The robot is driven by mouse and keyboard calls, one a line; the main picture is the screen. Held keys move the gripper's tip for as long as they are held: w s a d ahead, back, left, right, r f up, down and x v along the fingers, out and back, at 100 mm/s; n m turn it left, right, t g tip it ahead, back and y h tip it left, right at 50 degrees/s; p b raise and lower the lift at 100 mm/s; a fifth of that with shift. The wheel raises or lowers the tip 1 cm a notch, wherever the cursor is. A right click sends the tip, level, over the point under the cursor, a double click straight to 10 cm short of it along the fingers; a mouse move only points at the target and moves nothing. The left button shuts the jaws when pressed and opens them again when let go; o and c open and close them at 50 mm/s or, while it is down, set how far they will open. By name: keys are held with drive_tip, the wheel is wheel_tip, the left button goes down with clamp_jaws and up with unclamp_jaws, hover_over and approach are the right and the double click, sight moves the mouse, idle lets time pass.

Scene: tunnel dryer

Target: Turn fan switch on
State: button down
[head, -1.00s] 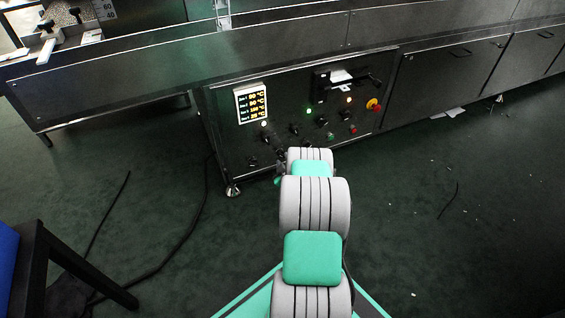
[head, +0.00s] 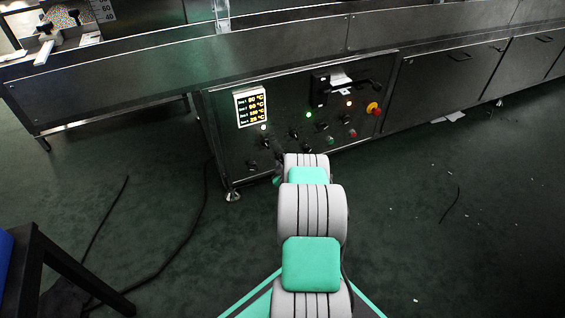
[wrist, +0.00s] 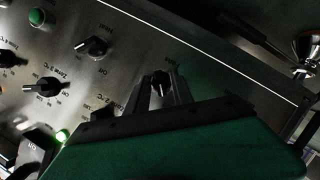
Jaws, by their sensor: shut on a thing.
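The dark control panel (head: 225,150) stands ahead of me, with several black rotary switches, lights and buttons. In the wrist view the panel appears turned over. My gripper (wrist: 162,90) is at the panel, its two dark fingers either side of a black rotary switch (wrist: 163,83) and shut on it. I cannot read this switch's label or tell its setting. In the head view my arm mostly hides the gripper and the held switch.
A green button (wrist: 37,17) and black zone knobs (wrist: 43,88) are near the gripper. A lit temperature display (head: 251,107) and a red-and-yellow emergency stop (head: 373,108) are on the panel. A dark table (head: 65,265) stands at left; cables lie on the floor. Floor at right is mostly clear.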

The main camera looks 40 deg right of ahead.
drive_tip(key=shift+m, duration=0.3)
drive_tip(key=shift+d+m+y, duration=0.1)
drive_tip(key=shift+m+y, duration=0.5)
drive_tip(key=shift+m, duration=0.1)
drive_tip(key=shift+s+d+m+t+y, duration=0.1)
drive_tip(key=shift+m+t+y, duration=0.4)
drive_tip(key=shift+m+y, duration=1.35)
drive_tip(key=shift+d+m+t+y, duration=0.1)
drive_tip(key=shift+m+t+y, duration=0.7)
drive_tip(key=shift+m, duration=1.85)
drive_tip(key=shift+g+y, duration=0.3)
drive_tip(key=shift+y, duration=0.15)
drive_tip(key=c, duration=1.5)
unclamp_jaws()
drive_tip(key=shift+o, duration=0.2)
